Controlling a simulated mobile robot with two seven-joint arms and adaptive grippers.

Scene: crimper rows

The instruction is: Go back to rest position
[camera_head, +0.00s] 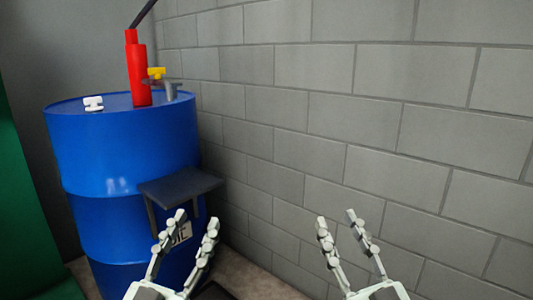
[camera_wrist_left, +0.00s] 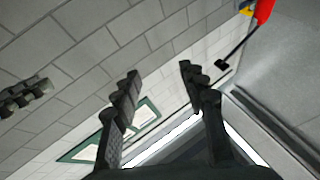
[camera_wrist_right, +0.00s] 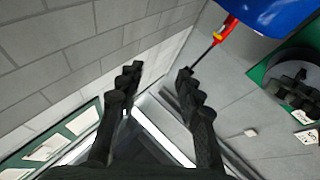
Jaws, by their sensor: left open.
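My left gripper (camera_head: 195,224) is in the lower middle of the head view, in front of the blue drum. Its fingers are spread and hold nothing; the left wrist view shows a clear gap between the fingertips (camera_wrist_left: 158,70). My right gripper (camera_head: 337,222) is further right, in front of the grey block wall. Its two fingers are apart and empty, as the right wrist view also shows (camera_wrist_right: 160,72). Both grippers point upward in the head view and are apart from each other.
A blue drum (camera_head: 125,155) stands at the left, with a red tool (camera_head: 137,75) and a small white item (camera_head: 93,103) on top. A dark small shelf (camera_head: 180,187) is at its front. A grey block wall (camera_head: 350,120) fills the right. A green surface (camera_head: 22,200) is at far left.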

